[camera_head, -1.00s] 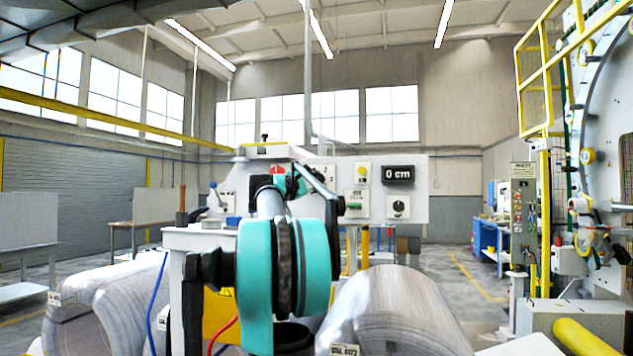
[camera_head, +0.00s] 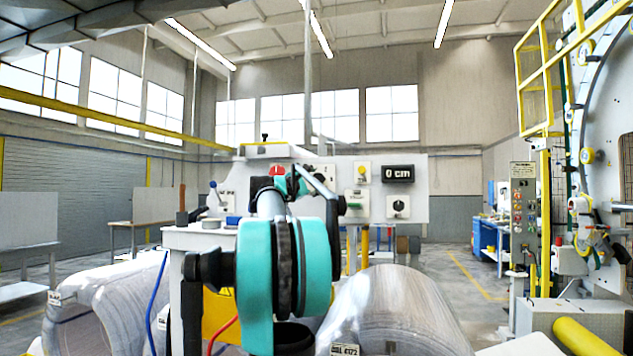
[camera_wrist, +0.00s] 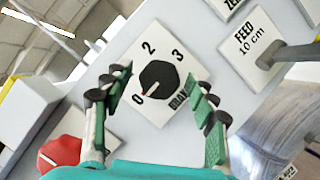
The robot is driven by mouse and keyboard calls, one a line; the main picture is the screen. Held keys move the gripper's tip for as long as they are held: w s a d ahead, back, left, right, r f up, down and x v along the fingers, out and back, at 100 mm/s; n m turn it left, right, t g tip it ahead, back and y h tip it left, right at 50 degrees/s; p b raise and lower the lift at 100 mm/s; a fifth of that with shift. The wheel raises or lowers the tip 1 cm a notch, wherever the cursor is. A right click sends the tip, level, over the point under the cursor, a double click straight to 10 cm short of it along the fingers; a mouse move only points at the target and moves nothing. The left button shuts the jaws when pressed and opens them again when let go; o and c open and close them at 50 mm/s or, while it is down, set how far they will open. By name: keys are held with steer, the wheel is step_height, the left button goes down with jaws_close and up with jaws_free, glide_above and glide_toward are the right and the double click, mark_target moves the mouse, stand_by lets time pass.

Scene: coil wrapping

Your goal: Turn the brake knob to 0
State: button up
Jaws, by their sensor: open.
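The brake knob (camera_wrist: 158,77) is a black, many-sided knob on a white plate (camera_wrist: 152,50) marked 0, 2 and 3, with the brake lettering partly covered. Its pale and red pointer mark faces lower left, toward the 0. My gripper (camera_wrist: 158,88) is open, with one green-padded finger on each side of the knob. I cannot tell whether either finger touches it. The left finger covers the plate's left edge, where a 1 could be. In the head view my gripper and the knob are hard to make out behind my arm.
A feed plate (camera_wrist: 252,40) marked 10 cm with a lever sits to the right, and a red knob (camera_wrist: 60,152) at lower left. In the head view the panel carries a 0 cm display (camera_head: 398,174) and another dial (camera_head: 398,207). Wrapped coils (camera_head: 395,310) stand in front.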

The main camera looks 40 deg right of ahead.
steer(key=v, duration=1.2)
steer(key=shift+f, duration=0.1)
